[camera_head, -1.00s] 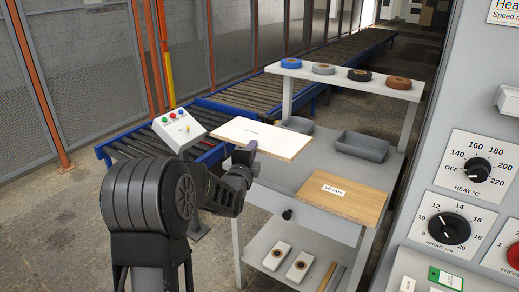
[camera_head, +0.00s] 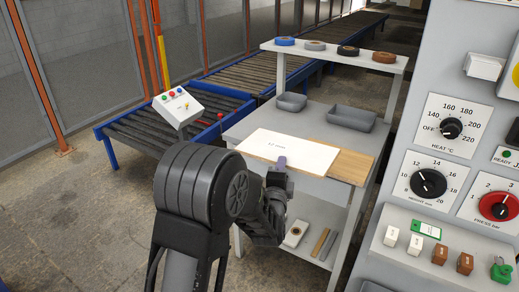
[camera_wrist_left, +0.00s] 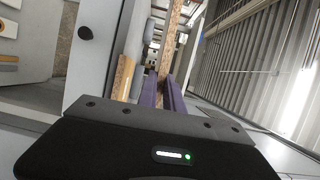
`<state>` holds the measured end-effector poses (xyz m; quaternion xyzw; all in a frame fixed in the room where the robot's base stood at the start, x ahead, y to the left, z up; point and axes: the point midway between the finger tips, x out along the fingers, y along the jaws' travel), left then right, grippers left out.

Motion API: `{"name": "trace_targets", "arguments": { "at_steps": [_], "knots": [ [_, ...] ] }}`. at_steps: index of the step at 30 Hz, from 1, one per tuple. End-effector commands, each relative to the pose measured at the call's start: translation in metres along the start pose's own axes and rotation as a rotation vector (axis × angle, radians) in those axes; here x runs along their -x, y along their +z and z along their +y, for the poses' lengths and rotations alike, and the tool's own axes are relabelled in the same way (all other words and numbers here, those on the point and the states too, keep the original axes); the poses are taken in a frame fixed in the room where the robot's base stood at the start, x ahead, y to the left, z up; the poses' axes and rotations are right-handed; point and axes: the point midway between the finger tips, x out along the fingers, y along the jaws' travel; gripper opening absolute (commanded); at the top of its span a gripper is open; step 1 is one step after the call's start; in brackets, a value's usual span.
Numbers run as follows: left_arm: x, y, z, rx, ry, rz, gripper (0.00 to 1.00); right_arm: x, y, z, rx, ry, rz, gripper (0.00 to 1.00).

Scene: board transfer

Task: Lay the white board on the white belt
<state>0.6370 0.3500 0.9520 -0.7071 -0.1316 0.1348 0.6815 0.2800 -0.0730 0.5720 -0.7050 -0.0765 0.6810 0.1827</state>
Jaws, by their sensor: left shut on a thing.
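The white board (camera_head: 290,147) shows in the head view as a thin pale sheet with a small printed marking. My left gripper (camera_head: 281,164) is shut on its near edge. In the wrist view the purple fingers (camera_wrist_left: 160,96) close on the board's brown edge (camera_wrist_left: 170,45). The board appears in front of the grey cart's top and covers part of the wooden board (camera_head: 352,165); the height gap is hard to tell. I see no belt that is clearly white; the roller conveyor (camera_head: 135,135) with a blue frame lies at the left. My right gripper is not in view.
The grey cart (camera_head: 240,130) carries two grey trays (camera_head: 351,118), (camera_head: 291,102) and a shelf with several tape rolls (camera_head: 314,45). A button box (camera_head: 178,105) stands by the conveyor. A control panel (camera_head: 450,110) fills the right. Floor is clear at lower left.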

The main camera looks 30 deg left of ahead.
Motion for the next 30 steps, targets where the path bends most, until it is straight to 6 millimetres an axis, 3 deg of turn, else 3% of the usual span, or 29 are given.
{"name": "trace_targets", "arguments": {
  "at_steps": [1, 9, 15, 21, 28, 30],
  "knots": [
    [0.01, -0.023, 0.008, -0.004, 0.003, 0.025, 0.0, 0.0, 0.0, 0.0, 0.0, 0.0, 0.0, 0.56],
    [0.097, -0.148, 0.047, -0.028, -0.002, 0.193, 0.0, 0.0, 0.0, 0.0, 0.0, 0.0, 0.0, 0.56],
    [0.149, -0.211, 0.056, -0.035, -0.009, 0.325, 0.0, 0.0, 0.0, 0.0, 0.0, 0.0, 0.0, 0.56],
    [0.167, -0.232, 0.058, -0.035, -0.009, 0.378, 0.0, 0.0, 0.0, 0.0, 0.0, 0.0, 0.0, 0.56],
    [0.168, -0.233, 0.058, -0.035, -0.008, 0.379, 0.0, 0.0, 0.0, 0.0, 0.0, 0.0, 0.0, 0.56],
    [0.168, -0.233, 0.058, -0.034, -0.008, 0.379, 0.0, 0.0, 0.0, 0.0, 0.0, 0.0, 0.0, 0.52]
  ]
}}
